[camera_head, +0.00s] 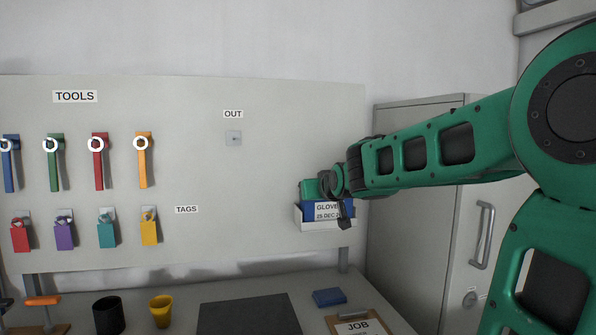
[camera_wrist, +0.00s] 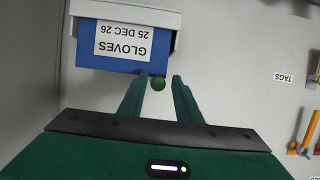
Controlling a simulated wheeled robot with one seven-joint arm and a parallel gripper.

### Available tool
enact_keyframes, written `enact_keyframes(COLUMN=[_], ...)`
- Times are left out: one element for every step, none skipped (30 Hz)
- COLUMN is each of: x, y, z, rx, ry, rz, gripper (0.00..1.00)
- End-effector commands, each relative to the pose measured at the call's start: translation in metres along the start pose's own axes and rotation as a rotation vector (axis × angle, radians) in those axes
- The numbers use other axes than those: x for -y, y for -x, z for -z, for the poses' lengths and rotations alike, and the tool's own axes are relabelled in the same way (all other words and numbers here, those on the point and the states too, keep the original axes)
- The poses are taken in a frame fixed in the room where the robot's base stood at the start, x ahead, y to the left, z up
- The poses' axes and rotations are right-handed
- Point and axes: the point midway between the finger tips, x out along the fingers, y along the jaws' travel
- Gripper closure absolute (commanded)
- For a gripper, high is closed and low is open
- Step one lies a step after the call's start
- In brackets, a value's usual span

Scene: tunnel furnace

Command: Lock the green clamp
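A green-handled tool (camera_head: 54,165) with a white ring hangs on the board at the left, between a blue one and a red one. I cannot tell whether it is the green clamp, and no other clearly green clamp shows. My gripper (camera_head: 343,217) is in front of the glove box, far to the right of the hanging tools. In the wrist view my gripper (camera_wrist: 160,77) has its two green fingers apart.
The blue and white glove box (camera_head: 300,218) is on the board just beyond my gripper. Colored tags (camera_head: 107,230) hang below the tools. The table holds a black cup (camera_head: 108,316), a yellow cup (camera_head: 161,309), a dark mat (camera_head: 248,316), a blue block (camera_head: 329,298) and a clipboard (camera_head: 372,327).

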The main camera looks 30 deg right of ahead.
Motion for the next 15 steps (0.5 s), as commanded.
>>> enact_keyframes(x=[0.0, 0.0, -0.001, -0.001, -0.001, -0.001, -0.001, -0.001, -0.001, -0.001, -0.001, -0.001, -0.001, -0.001, -0.001], y=[0.0, 0.0, 0.0, 0.0, 0.0, 0.0, 0.0, 0.001, 0.001, 0.003, 0.004, 0.007, 0.01, 0.013, 0.016], z=[0.0, 0.0, 0.0, 0.0, 0.0, 0.001, 0.001, 0.001, 0.001, 0.001, 0.001, 0.001, 0.001, 0.001, 0.001], rx=[0.0, 0.0, 0.0, -0.001, -0.001, -0.001, -0.001, -0.001, -0.001, -0.002, -0.002, -0.001, -0.001, -0.001, -0.002], ry=[0.0, 0.0, 0.0, 0.0, 0.0, 0.0, -0.001, -0.001, -0.001, -0.001, -0.001, -0.001, -0.001, -0.001, -0.001], rz=[0.0, -0.001, -0.001, -0.001, -0.002, -0.002, -0.002, -0.002, -0.002, -0.002, -0.002, -0.002, -0.002, -0.002, -0.002], gripper=[0.67, 0.67, 0.67, 0.67, 0.67, 0.67, 0.67, 0.67, 0.67, 0.67, 0.67, 0.67, 0.67, 0.67, 0.67])
